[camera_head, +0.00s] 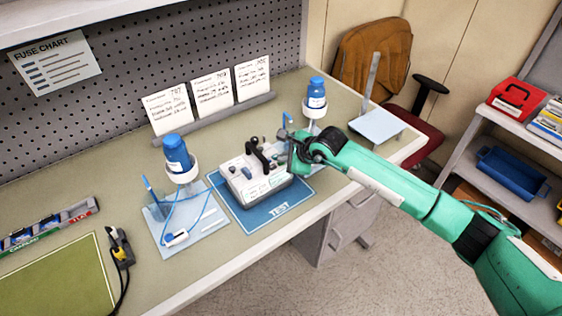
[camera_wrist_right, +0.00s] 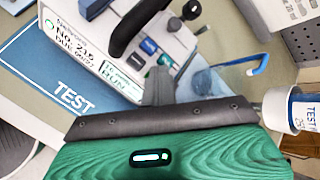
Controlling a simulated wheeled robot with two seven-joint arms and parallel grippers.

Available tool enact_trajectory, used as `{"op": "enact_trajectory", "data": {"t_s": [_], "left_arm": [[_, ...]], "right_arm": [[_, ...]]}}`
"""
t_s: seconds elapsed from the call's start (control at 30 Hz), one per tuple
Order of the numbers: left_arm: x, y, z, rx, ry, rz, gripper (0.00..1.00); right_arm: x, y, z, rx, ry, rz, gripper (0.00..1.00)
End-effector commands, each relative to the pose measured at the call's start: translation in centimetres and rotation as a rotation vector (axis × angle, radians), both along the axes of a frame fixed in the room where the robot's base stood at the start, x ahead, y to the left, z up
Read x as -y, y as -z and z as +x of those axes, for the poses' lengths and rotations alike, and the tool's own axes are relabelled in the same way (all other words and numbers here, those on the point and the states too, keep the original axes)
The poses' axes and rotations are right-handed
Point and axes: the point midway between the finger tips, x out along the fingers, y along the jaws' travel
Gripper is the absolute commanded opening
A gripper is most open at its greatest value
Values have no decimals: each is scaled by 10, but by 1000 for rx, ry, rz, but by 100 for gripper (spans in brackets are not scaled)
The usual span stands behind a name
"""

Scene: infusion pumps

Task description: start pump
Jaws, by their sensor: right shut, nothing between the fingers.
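The white pump (camera_head: 238,181) stands on the blue TEST mat (camera_head: 258,220) on the bench. It has black levers or handles on top and pale labels in front. My right gripper (camera_head: 292,160) is at the pump's right side. In the wrist view its closed fingertips (camera_wrist_right: 158,72) lie close to the green button; contact cannot be told. My left gripper is not in view.
Blue bottles in white holders stand left (camera_head: 178,155) and right (camera_head: 316,95) of the pump. Blue tubing (camera_head: 200,195) lies over a pale mat at left. Written cards (camera_head: 211,90) stand behind. A yellow-black tool (camera_head: 121,247) lies at left. The bench's front strip is clear.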

Motion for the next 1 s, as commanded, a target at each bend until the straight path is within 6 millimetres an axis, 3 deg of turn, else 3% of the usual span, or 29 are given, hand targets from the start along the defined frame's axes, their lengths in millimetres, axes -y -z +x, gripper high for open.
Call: {"op": "enact_trajectory", "data": {"t_s": [0.3,0.67,1.0], "left_arm": [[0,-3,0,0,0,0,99],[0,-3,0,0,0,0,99],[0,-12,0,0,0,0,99]], "right_arm": [[0,-15,0,1,0,1,0],[0,-17,0,0,0,0,0],[0,-46,0,1,-1,1,0]]}}
